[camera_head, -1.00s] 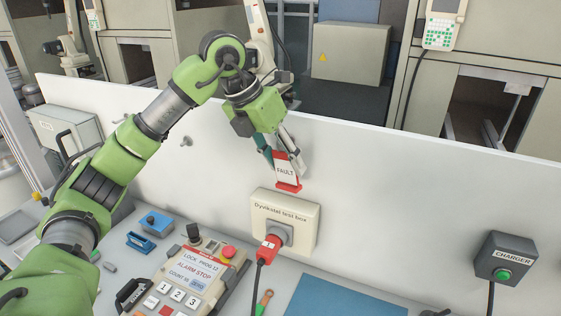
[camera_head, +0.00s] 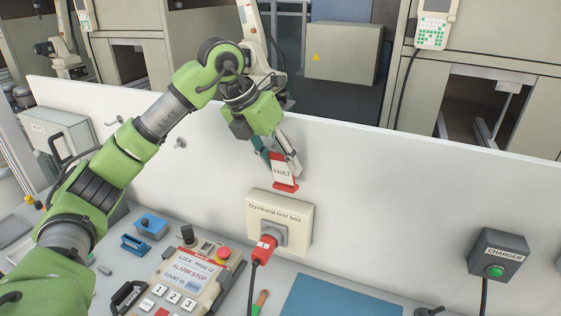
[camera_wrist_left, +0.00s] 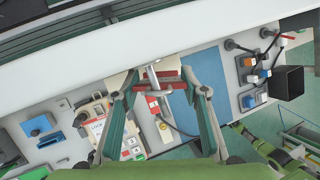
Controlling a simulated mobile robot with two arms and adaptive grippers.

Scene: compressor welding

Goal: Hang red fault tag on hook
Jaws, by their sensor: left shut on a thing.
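The red fault tag (camera_head: 284,174), with a white face reading FAULT, hangs tilted from my left gripper (camera_head: 277,152) in the head view. That gripper is shut on its upper part, in front of the white panel and just above the test box. In the left wrist view, the red tag (camera_wrist_left: 168,87) shows edge-on between the fingers of my left gripper (camera_wrist_left: 160,82). Two grey pegs stick out of the panel left of the gripper: a nearer one (camera_head: 180,143) and a farther one (camera_head: 115,121). I cannot tell which hook is meant.
The Dyvikstal test box (camera_head: 301,212) with a red plug (camera_head: 263,250) is on the panel below the tag. A control pendant (camera_head: 187,280), a blue box (camera_head: 151,226) and a blue mat (camera_head: 343,298) lie on the bench.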

